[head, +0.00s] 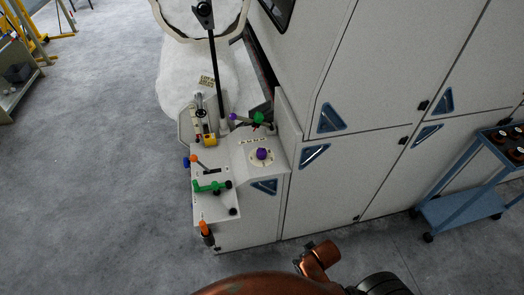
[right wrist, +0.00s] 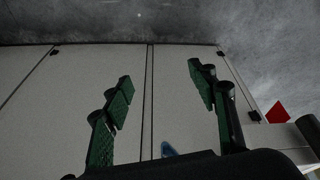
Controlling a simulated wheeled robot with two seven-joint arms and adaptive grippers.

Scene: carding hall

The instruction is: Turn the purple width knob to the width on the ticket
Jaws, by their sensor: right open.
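The purple width knob (head: 262,154) sits on a round pale dial on the sloped top of the machine's control console, in the head view. The dial's marks are too small to read. A small yellowish card with dark print (head: 207,81) shows near the white fibre mass and may be the ticket; its text is not legible. My right gripper (right wrist: 160,83) is open and empty in the right wrist view, its green-padded fingers spread in front of pale cabinet panels. The knob is not seen in that view. My left gripper is not in view.
Tall pale cabinets (head: 365,120) stand to the right. A blue trolley (head: 460,208) is at far right.

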